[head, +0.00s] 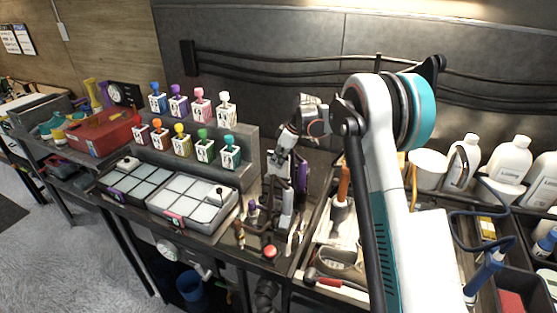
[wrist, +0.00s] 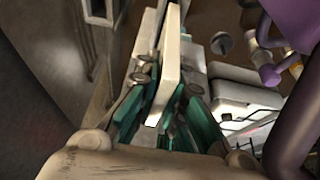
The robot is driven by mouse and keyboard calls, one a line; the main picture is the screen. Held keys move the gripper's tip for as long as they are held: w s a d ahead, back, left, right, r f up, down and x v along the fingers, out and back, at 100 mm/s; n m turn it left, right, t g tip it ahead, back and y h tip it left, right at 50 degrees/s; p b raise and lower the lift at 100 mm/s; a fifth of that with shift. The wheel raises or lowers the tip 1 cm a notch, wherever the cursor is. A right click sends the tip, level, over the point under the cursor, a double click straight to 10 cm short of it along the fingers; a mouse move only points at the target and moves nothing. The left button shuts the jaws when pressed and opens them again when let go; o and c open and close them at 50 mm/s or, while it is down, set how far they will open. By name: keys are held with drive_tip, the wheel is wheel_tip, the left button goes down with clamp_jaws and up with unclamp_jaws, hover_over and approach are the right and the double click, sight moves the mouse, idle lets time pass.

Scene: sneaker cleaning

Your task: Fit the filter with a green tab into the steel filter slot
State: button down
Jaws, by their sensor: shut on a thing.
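My gripper (wrist: 165,105) shows in the wrist view with its teal fingers on both sides of a flat white piece. This looks like the filter (wrist: 172,62), and the gripper is shut on it. A green-teal strip runs along its left side; I cannot tell whether this is the tab. Grey metal panels (wrist: 70,40) stand close on the left, but I cannot make out which part is the steel slot. In the head view my gripper (head: 290,138) is at the upper part of the cluttered stand at the bench middle; its fingertips and the filter are not clear there.
White bottles (head: 512,160) and a white tub (head: 428,166) stand at right. In the wrist view a purple bar (wrist: 285,145) is close on the right.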

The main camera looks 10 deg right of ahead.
sight(275, 175)
drive_tip(key=shift+f+b, duration=1.25)
drive_tip(key=shift+f, duration=0.85)
drive_tip(key=c, duration=1.6)
unclamp_jaws()
drive_tip(key=shift+r, duration=0.15)
drive_tip(key=v, duration=1.1)
drive_tip(key=shift+d+r, duration=0.15)
drive_tip(key=shift+r, duration=0.2)
drive_tip(key=shift+s, duration=0.1)
